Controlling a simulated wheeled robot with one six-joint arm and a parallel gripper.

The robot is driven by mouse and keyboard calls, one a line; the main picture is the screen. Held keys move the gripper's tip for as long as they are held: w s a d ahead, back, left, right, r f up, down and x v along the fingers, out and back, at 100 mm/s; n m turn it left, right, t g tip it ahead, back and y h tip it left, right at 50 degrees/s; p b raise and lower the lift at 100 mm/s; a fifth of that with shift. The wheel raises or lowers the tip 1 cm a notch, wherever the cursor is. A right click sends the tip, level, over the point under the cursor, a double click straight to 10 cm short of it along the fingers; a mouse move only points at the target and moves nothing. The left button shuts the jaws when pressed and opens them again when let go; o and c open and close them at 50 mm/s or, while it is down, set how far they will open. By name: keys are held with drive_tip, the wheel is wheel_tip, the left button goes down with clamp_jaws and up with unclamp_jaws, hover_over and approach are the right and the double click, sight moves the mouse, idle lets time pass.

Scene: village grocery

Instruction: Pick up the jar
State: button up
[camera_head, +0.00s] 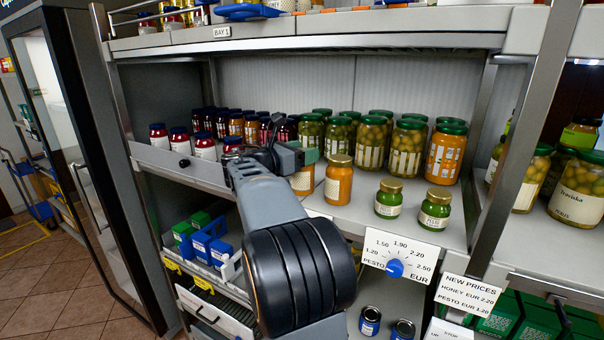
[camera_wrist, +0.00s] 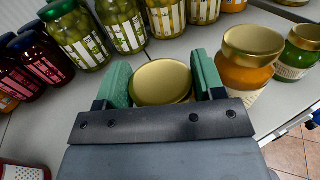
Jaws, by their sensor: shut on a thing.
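My gripper (camera_head: 300,158) reaches over the middle shelf. In the wrist view its green finger pads (camera_wrist: 162,80) are shut on either side of a jar with a gold lid (camera_wrist: 163,84). In the head view this held jar (camera_head: 302,182) shows orange contents and a pale label, partly hidden behind my gripper. It looks upright; I cannot tell whether it touches the shelf. A second orange jar with a gold lid (camera_head: 338,182) stands close to its right, also in the wrist view (camera_wrist: 246,72).
Two green jars with gold lids (camera_head: 388,200) stand further right. Tall olive jars (camera_head: 370,140) form rows behind, and dark red jars (camera_head: 204,146) stand to the left. A price dial (camera_head: 398,258) hangs on the shelf's front edge. The upper shelf (camera_head: 300,42) overhangs.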

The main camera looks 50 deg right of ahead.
clamp_jaws()
drive_tip(key=shift+r, duration=0.1)
